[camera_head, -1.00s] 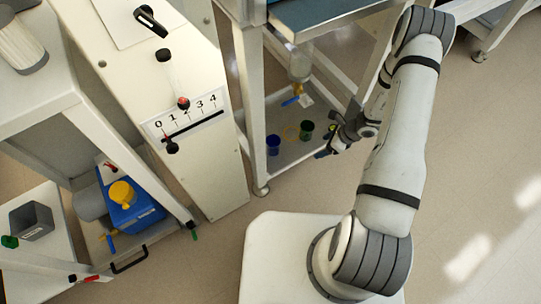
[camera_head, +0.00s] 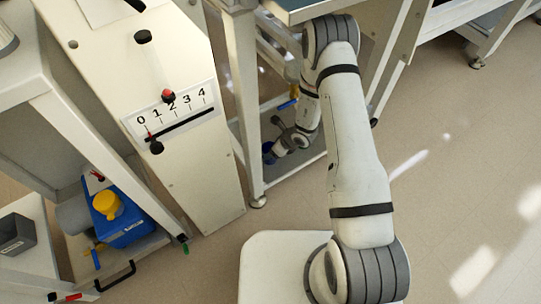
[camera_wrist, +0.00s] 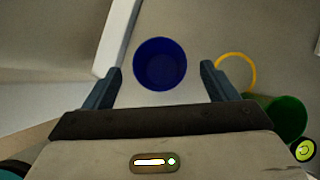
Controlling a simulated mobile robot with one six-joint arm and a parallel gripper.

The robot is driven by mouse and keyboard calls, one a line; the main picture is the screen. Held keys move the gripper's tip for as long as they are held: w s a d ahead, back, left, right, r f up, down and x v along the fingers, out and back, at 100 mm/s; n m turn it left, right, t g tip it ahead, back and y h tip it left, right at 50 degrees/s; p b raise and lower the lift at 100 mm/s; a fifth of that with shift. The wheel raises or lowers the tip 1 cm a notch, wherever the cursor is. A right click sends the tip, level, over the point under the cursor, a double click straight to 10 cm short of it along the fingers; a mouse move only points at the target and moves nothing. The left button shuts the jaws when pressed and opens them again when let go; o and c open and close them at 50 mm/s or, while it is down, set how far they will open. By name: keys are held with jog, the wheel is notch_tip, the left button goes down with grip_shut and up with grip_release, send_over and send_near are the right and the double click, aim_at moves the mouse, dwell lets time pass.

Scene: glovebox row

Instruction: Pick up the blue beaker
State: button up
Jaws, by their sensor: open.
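The blue beaker (camera_wrist: 160,64) stands on the low shelf in the wrist view, its open mouth facing the camera. It lies ahead of my gripper (camera_wrist: 161,80), roughly centred between the two fingers. The fingers are open, with nothing between them that I can see touching. In the head view a small part of the blue beaker (camera_head: 268,151) shows at the left of my gripper (camera_head: 275,152), and my wrist hides most of the shelf there.
A green beaker (camera_wrist: 287,118) stands right of my gripper, with a yellow ring (camera_wrist: 237,70) behind it. A pale shelf post (camera_wrist: 117,40) rises close left of the blue beaker. In the head view, a panel with a numbered scale (camera_head: 170,112) stands left of the shelf frame.

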aim_at(267, 151)
jog(key=b+x, duration=0.1)
jog(key=x, duration=0.5)
jog(key=shift+b, duration=0.4)
jog(key=shift+r, duration=0.1)
jog(key=c, duration=1)
